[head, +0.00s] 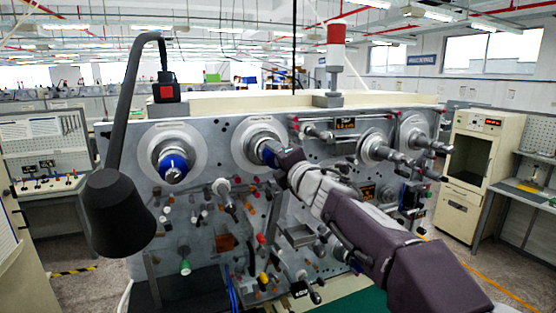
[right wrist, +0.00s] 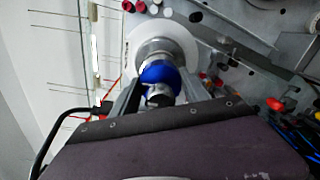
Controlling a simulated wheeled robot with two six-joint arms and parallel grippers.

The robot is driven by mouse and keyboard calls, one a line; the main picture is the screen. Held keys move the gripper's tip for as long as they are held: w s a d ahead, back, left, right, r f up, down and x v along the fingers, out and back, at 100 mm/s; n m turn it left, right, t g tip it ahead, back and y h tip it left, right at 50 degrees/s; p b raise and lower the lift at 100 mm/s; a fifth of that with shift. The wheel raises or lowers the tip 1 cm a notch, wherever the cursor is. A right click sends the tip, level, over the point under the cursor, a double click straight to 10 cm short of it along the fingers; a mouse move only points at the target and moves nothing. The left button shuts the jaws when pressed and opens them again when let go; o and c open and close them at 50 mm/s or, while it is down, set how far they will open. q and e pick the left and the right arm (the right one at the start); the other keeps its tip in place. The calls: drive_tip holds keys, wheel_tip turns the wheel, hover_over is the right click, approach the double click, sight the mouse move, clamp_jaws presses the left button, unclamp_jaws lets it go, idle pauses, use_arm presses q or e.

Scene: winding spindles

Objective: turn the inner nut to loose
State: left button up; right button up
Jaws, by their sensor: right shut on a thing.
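The grey machine panel (head: 215,215) has winding spindles along its top. The inner spindle (head: 258,140), second from the left, has a pale round flange, and a bit of blue nut (head: 269,152) shows at its tip. My right gripper (head: 277,156) reaches it from the right and hides most of the nut. In the right wrist view the blue nut (right wrist: 160,74) sits between the two fingers of my right gripper (right wrist: 160,92), which is shut on it. A metal end shows in front of the nut. My left gripper is not in view.
The left outer spindle (head: 172,165) carries another blue nut. A black lamp (head: 118,210) on a bent arm hangs at the left front. More spindles (head: 378,147) stick out at the right. Several knobs and rollers (head: 225,190) crowd the panel below.

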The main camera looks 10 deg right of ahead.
drive_tip(key=shift+r+n, duration=0.1)
drive_tip(key=shift+n, duration=0.3)
drive_tip(key=o, duration=1.3)
drive_tip(key=shift+c, duration=0.2)
drive_tip(key=shift+o, duration=0.5)
drive_tip(key=shift+w, duration=0.15)
drive_tip(key=s+d, duration=0.1)
drive_tip(key=s, duration=0.7)
drive_tip(key=shift+s+d+f, duration=0.2)
drive_tip(key=shift+s+d, duration=0.15)
